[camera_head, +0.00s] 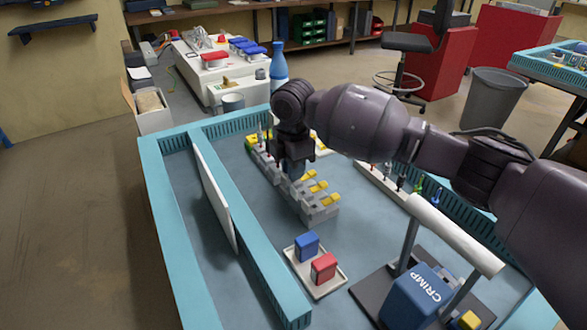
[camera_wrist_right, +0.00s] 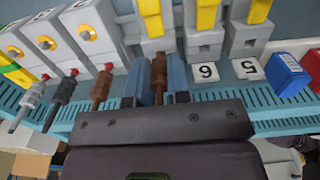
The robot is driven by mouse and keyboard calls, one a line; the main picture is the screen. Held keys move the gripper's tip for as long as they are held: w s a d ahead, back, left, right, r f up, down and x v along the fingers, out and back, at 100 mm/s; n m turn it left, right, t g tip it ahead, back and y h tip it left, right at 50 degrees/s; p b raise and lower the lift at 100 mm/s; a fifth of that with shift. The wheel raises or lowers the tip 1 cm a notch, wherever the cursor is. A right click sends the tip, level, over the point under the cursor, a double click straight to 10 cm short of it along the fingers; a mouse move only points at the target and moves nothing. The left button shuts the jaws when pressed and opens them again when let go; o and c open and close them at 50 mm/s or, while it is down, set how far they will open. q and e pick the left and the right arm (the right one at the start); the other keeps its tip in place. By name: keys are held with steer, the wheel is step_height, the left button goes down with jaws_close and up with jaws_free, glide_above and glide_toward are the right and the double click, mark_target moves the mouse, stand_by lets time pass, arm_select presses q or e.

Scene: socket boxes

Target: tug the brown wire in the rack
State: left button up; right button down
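The rack (camera_head: 318,212) is a grey row of socket blocks with yellow levers, standing in the blue-walled tray. My right gripper (camera_head: 293,172) is down over the row and hides part of it. In the right wrist view, its two blue fingers (camera_wrist_right: 160,82) stand close on both sides of a brown wire (camera_wrist_right: 158,76) and appear to be shut on it. The wire's far end is at a grey block with a yellow lever. A second brown wire (camera_wrist_right: 101,88) is to the left, outside the fingers. My left gripper is not in view.
Black (camera_wrist_right: 63,92) and grey (camera_wrist_right: 35,95) wires hang farther left. White number labels (camera_wrist_right: 207,71) are right of the fingers. A small tray with a blue block (camera_head: 307,245) and a red block (camera_head: 323,268), a white panel (camera_head: 214,195) and a CRIMP device (camera_head: 411,297) stand nearby.

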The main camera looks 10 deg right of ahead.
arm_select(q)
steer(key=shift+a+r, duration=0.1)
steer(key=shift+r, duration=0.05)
arm_select(e)
steer(key=shift+s+f, duration=0.2)
steer(key=shift+f, duration=0.5)
stand_by(0.5)
arm_select(q)
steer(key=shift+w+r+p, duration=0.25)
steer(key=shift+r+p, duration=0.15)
steer(key=shift+p, duration=0.05)
arm_select(e)
steer(key=shift+r, duration=0.2)
stand_by(0.7)
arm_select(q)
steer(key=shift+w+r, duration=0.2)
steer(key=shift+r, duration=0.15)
arm_select(e)
steer(key=shift+w+r, duration=0.1)
steer(key=shift+r, duration=0.15)
stand_by(0.5)
arm_select(q)
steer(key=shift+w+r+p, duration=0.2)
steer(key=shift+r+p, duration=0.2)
steer(key=shift+p, duration=0.1)
arm_select(e)
steer(key=shift+w+r, duration=0.2)
steer(key=shift+r, duration=0.3)
stand_by(0.7)
